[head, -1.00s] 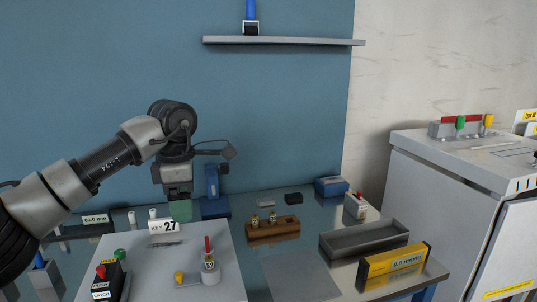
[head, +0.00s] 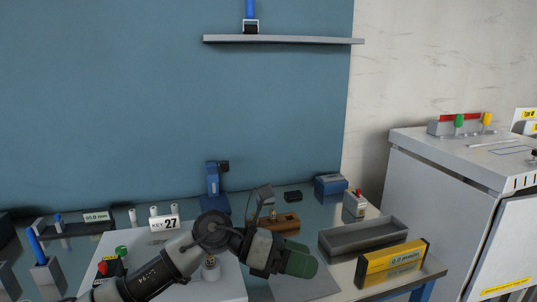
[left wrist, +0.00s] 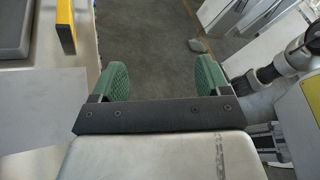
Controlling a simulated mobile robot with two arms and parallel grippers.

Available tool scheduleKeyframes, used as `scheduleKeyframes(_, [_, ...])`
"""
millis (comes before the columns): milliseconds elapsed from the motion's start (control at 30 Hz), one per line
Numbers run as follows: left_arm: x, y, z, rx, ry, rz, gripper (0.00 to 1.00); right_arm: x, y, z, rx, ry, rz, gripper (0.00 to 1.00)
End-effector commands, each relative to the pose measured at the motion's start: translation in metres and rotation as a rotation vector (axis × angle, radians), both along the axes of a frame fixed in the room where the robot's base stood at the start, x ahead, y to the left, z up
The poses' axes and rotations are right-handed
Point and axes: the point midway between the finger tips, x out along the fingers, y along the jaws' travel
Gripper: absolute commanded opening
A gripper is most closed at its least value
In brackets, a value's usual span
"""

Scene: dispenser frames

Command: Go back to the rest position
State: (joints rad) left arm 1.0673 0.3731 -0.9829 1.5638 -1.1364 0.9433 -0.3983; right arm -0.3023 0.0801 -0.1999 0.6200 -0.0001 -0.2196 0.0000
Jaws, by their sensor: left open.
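My left arm comes in low from the left in the head view, and my left gripper (head: 299,262) hangs at its end over the front of the table, right of the white board. Its green fingers point to the right and toward me. In the left wrist view the two green fingers (left wrist: 160,78) stand wide apart with nothing between them, and the floor shows beyond. The gripper is open and empty. My right gripper is not in view.
A wooden block (head: 283,222) is partly hidden behind my arm. A grey tray (head: 345,243) and a yellow box (head: 393,262) stand to the right of my gripper. A white cabinet (head: 440,200) is further right.

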Motion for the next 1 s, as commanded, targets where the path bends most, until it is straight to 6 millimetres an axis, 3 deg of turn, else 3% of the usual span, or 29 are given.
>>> scheduleKeyframes(67, [-0.012,-0.011,0.009,-0.23,0.152,0.08,0.77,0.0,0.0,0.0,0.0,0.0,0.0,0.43])
scheduleKeyframes(167, [-0.014,-0.007,0.024,-0.491,0.357,0.211,0.77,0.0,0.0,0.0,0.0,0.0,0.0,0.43])
scheduleKeyframes(267, [-0.007,0.013,0.028,-0.728,0.586,0.369,0.77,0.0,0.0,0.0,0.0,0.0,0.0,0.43])
scheduleKeyframes(367, [0.003,0.045,0.016,-0.936,0.83,0.551,0.77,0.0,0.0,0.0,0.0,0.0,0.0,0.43])
scheduleKeyframes(467, [0.009,0.084,-0.011,-1.115,1.081,0.751,0.77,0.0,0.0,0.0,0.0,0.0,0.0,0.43])
scheduleKeyframes(633, [-0.005,0.154,-0.089,-1.341,1.512,1.142,0.77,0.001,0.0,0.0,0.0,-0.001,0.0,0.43])
scheduleKeyframes(800, [-0.065,0.21,-0.178,-1.454,1.912,1.582,0.77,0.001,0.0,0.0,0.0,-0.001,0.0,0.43])
scheduleKeyframes(900, [-0.107,0.23,-0.214,-1.462,2.083,1.806,0.77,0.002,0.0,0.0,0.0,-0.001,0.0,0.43])
scheduleKeyframes(933, [-0.119,0.234,-0.222,1.423,-2.07,-1.821,0.77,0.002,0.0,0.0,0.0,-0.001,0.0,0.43])
scheduleKeyframes(1000, [-0.146,0.242,-0.237,1.304,-1.988,-1.796,0.77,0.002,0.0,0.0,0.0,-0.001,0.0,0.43])
